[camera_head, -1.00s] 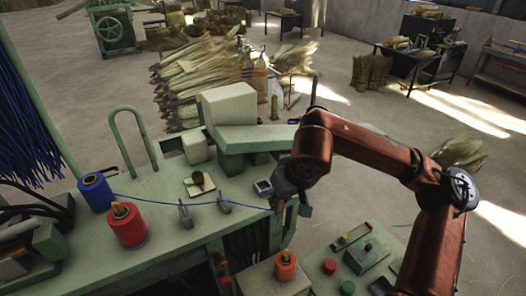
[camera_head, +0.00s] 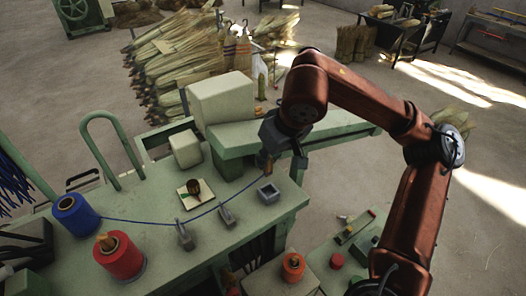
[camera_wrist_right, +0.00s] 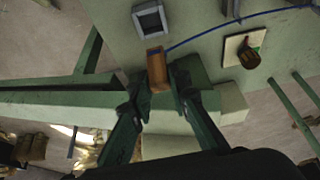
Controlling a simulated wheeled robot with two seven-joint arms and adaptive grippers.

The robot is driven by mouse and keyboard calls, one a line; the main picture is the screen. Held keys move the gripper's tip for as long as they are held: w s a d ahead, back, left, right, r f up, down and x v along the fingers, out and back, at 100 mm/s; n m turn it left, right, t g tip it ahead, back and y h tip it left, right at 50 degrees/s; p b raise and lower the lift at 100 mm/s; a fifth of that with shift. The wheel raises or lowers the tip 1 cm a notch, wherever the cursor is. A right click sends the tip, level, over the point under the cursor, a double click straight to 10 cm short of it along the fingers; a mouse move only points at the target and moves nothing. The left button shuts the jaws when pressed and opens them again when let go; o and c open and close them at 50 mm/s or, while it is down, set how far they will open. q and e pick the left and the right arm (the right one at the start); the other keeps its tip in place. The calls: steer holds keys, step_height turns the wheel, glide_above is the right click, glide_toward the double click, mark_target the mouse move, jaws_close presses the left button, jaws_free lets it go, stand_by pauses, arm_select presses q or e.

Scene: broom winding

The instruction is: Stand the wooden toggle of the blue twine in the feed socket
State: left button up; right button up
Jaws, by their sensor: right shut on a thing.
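The wooden toggle (camera_wrist_right: 157,71) is between the fingers of my right gripper (camera_wrist_right: 157,92), which is shut on it. In the head view the toggle (camera_head: 264,163) shows small below the right gripper (camera_head: 270,151), just behind the feed socket. The feed socket (camera_head: 268,192) is a grey square block with an opening, on the green bench; in the wrist view the socket (camera_wrist_right: 150,19) lies just beyond the toggle's end, and its opening looks empty. The blue twine (camera_head: 140,221) runs from the blue spool (camera_head: 75,217) past two grey guides toward the toggle. My left gripper is out of view.
The grey guides (camera_head: 184,236) and (camera_head: 227,216) stand left of the socket. A pale plate (camera_head: 187,199) with a brown knob, a red spool (camera_head: 119,257) and pale blocks (camera_head: 220,97) are on the bench. A green beam (camera_head: 310,131) extends behind the socket.

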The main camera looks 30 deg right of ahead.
mark_target(269, 175)
steer(key=shift+s+f+b, duration=0.45)
steer(key=shift+f+b, duration=0.05)
steer(key=shift+w+f, duration=0.15)
steer(key=shift+f, duration=0.2)
steer(key=shift+w+f+b, duration=0.1)
steer(key=shift+f+b, duration=0.25)
steer(key=shift+b, duration=0.2)
steer(key=shift+s+f+b, duration=0.2)
steer(key=shift+f+b, duration=0.6)
steer(key=shift+f, duration=0.1)
steer(key=shift+f+b, duration=0.3)
steer(key=shift+f, duration=0.05)
steer(key=shift+w+f+b, duration=0.1)
steer(key=shift+f+b, duration=0.3)
steer(key=shift+f, duration=0.2)
steer(key=shift+f+b, duration=0.7)
steer(key=shift+f, duration=0.4)
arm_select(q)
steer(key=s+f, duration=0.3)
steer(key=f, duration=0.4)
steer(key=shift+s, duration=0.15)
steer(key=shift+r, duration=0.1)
